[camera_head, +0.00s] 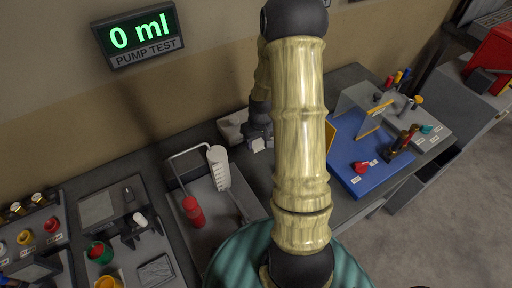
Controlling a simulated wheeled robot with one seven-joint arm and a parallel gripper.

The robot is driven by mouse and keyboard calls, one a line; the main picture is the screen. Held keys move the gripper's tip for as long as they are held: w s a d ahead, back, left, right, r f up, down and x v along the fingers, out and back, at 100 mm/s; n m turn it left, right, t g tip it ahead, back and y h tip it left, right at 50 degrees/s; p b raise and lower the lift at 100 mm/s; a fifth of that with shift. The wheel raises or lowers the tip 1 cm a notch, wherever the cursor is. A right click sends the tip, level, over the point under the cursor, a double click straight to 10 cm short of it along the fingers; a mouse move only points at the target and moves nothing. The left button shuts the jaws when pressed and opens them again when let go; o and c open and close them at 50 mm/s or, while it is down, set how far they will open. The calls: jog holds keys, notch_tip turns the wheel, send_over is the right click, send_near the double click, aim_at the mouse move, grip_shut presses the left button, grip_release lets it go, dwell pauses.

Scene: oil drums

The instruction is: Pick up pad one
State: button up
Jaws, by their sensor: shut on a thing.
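My gripper (259,134) is in the back middle of the bench, partly hidden behind my own pale arm. It points down at the right side of a light grey tray (230,125). Its fingers are shut on a small pale piece (258,146) at their tips, which seems to be pad one. I cannot read a label on it, and most of it is hidden. I cannot tell whether it still touches the surface below.
A pump stand with a red cylinder (193,210) and a white measuring cup (218,167) is left of my arm. A blue board (365,178) with a clear shield and red knob is at right. Trays with coloured cups (100,252) fill the left. A display (138,36) reads 0 ml.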

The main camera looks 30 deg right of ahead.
aim_at(256, 143)
jog(key=shift+a+r, duration=0.1)
jog(key=shift+r, duration=2.5)
jog(key=shift+w, duration=0.1)
